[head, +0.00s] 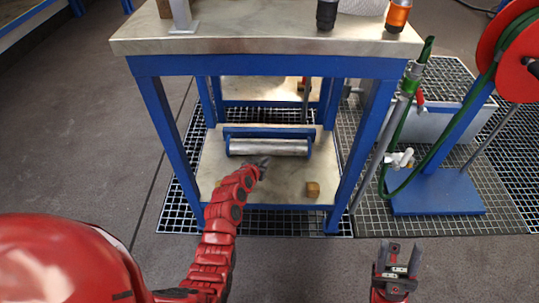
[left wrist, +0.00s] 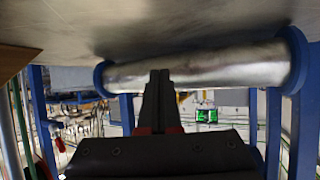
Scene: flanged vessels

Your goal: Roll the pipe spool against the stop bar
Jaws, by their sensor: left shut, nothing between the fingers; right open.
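The pipe spool (head: 268,147), a silver pipe with blue end flanges, lies crosswise on the lower shelf of the blue-framed table. A blue stop bar (head: 268,132) runs along its far side; I cannot tell whether they touch. My left gripper (head: 263,162) is shut and empty at the spool's near side, left of its middle. In the left wrist view the shut fingers (left wrist: 159,76) point at the silver pipe (left wrist: 225,68), overlapping its lower edge; contact is unclear. My right gripper (head: 400,248) is open and empty, outside the table at the lower right.
The lower shelf (head: 275,188) carries a small wooden block (head: 313,189) at the front right and another (head: 218,184) partly behind my left arm. Blue table legs and the tabletop (head: 260,38) surround the space. A hose reel stand (head: 440,195) is at the right.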

